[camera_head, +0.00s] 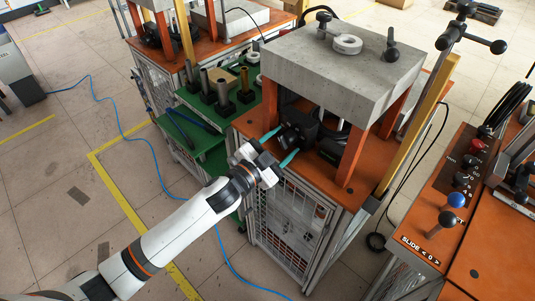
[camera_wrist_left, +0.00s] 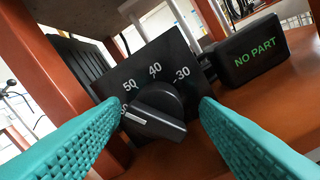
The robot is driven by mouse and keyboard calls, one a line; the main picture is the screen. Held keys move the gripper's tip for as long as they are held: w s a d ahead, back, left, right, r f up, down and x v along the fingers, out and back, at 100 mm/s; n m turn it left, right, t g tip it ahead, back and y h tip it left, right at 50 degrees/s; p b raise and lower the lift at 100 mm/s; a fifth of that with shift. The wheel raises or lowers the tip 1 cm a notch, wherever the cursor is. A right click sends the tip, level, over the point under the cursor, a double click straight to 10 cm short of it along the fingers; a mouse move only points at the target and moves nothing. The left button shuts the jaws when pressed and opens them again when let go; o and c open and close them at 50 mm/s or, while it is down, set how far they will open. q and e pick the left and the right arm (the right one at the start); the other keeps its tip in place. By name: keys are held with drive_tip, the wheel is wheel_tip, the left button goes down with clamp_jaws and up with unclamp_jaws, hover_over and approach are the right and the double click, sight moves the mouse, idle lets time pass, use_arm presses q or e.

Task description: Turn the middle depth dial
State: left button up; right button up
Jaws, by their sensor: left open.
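A black dial (camera_wrist_left: 157,108) with a raised grip bar sits on a black box face (camera_wrist_left: 130,72) marked 30, 40 and 50, plus a partly hidden number at the left. The white line on its bar points left, toward that hidden number. In the head view the dial's black box (camera_head: 299,134) stands under the concrete block, and the dial face cannot be made out. My left gripper (camera_head: 281,147) is open, its teal fingers either side of the dial in the wrist view, with nothing gripped. My right gripper is not in view.
A black box reading NO PART (camera_wrist_left: 254,53) stands right of the dial. Orange posts (camera_head: 358,150) and a concrete block (camera_head: 342,60) frame the space. A green shelf (camera_head: 205,106) with dark cylinders is at left. A lever panel (camera_head: 440,215) is at right.

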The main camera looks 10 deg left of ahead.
use_arm(q)
drive_tip(key=b+v, duration=0.1)
drive_tip(key=v, duration=1)
drive_tip(key=shift+s+a+f, duration=0.1)
